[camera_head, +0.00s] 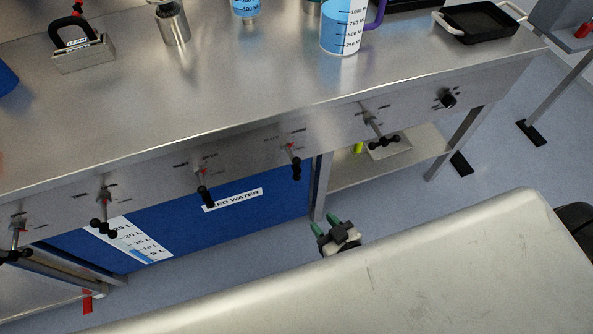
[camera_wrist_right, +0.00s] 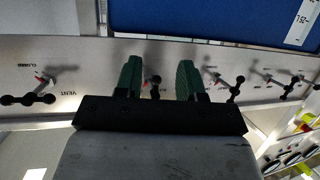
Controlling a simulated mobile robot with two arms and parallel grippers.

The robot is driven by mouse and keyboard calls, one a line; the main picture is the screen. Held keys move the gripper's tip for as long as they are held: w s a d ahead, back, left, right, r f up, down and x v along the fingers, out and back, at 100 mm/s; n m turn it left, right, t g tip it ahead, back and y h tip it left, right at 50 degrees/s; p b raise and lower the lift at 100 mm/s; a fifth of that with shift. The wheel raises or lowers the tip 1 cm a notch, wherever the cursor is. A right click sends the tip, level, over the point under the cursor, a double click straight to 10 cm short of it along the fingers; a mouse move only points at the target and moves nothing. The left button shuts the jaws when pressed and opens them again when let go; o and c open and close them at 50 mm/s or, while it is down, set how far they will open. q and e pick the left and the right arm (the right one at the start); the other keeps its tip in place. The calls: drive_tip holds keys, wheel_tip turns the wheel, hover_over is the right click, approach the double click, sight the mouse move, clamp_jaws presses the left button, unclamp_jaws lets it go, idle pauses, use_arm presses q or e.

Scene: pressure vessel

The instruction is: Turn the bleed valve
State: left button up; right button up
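Several valves with black-knobbed handles line the front panel of the steel bench. I cannot read which is the bleed valve. My right gripper (camera_head: 327,231) has green fingers that stand apart and empty, below the panel and the valve handle (camera_head: 293,160). In the right wrist view my gripper (camera_wrist_right: 160,68) is open. A valve (camera_wrist_right: 154,84) with a red part shows between its fingers, partly hidden by the gripper; contact is not visible. The valve (camera_wrist_right: 35,98) at the left of that view has "VENT" and "CLOSED" printed near it. My left gripper is not in view.
A blue feed water tank (camera_head: 262,222) stands under the bench. Other valve handles (camera_head: 204,193) (camera_head: 103,225) stick out to the left, one (camera_head: 380,138) to the right, beside a black knob (camera_head: 448,99). A jug (camera_head: 341,30) and a black tray (camera_head: 482,20) stand on top.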

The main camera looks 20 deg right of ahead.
sight(298, 168)
wheel_tip(298, 168, up, 11)
drive_tip(key=w+a+t+b, duration=0.1)
drive_tip(key=w+t, duration=0.1)
drive_tip(key=t, duration=0.2)
drive_tip(key=shift+y, duration=0.3)
drive_tip(key=x, duration=1)
drive_tip(key=shift+w+a, duration=0.1)
drive_tip(key=shift+w, duration=0.1)
drive_tip(key=shift+c, duration=0.3)
clamp_jaws()
